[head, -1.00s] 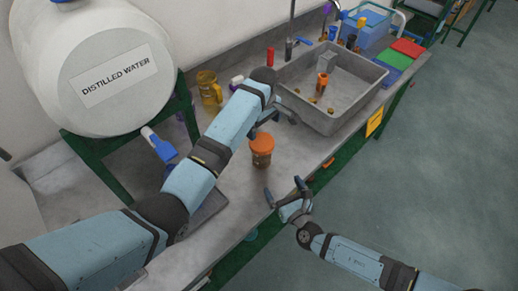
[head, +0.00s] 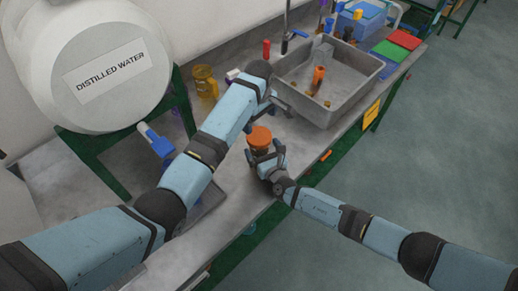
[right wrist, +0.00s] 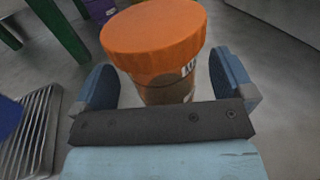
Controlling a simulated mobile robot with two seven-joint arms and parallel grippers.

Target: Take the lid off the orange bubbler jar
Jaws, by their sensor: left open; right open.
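The orange bubbler jar stands upright on the bench with its orange lid (head: 259,136) on top. In the right wrist view the lid (right wrist: 153,38) and the brownish jar body (right wrist: 165,88) show close up. My right gripper (head: 265,157) is open, with its fingers on either side of the jar body just below the lid. In the right wrist view the right gripper (right wrist: 172,82) shows gaps between its fingers and the jar. My left gripper (head: 280,104) is open and empty above the bench, just behind and above the jar near the sink.
A grey sink (head: 335,95) with an orange-brown item inside lies behind the jar. The distilled water tank (head: 95,65) fills the upper left. The floor at right is clear.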

